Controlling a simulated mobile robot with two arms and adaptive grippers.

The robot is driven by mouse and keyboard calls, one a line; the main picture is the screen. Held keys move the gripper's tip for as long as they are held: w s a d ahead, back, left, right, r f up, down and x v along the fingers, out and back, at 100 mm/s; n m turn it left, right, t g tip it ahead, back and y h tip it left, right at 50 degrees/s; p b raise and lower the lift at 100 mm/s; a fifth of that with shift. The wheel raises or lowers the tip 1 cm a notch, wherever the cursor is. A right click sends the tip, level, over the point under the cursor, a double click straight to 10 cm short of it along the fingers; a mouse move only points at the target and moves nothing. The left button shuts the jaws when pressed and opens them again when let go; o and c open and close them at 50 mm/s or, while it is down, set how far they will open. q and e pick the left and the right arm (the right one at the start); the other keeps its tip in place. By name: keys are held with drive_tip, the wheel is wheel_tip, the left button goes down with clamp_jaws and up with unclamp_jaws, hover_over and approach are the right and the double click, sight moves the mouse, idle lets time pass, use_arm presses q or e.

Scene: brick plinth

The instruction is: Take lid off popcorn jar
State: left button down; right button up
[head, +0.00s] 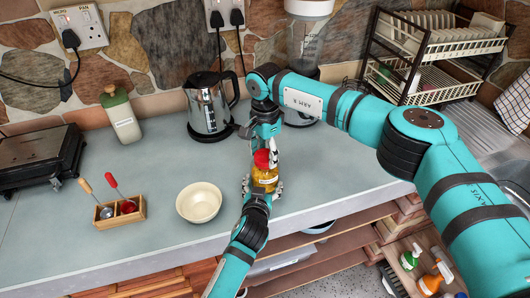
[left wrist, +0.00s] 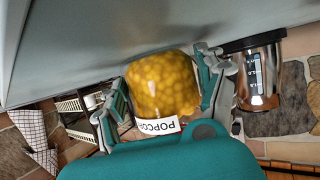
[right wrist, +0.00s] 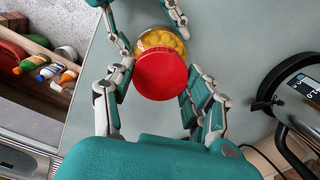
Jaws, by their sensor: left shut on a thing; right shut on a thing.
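The popcorn jar (head: 266,179) is a clear jar of yellow kernels, standing at the counter's front edge. Its white label (left wrist: 157,126) appears upside down in the left wrist view. The red lid (right wrist: 160,75) is at the jar's top; I see no clear gap between them. My left gripper (head: 264,187) is shut around the jar's body from the front, one finger on each side in the left wrist view. My right gripper (right wrist: 158,78) comes from above, shut on the lid with fingers at both sides. The lid also shows in the head view (head: 262,159), partly covered by fingers.
A cream bowl (head: 199,202) and a wooden cutlery box (head: 119,211) are left of the jar. A steel kettle (head: 209,105) and a blender (head: 303,45) stand behind. A dish rack (head: 440,50) is at back right. Open shelves with bottles (head: 436,277) lie below the front edge.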

sight(265, 155)
use_arm(q)
drive_tip(key=shift+d, duration=0.1)
use_arm(e)
drive_tip(key=n, duration=0.4)
drive_tip(key=shift+n, duration=0.4)
drive_tip(key=n, duration=0.4)
drive_tip(key=shift+r, duration=0.2)
drive_tip(key=shift+r, duration=0.95)
drive_tip(key=shift+r, duration=2.05)
use_arm(q)
unclamp_jaws()
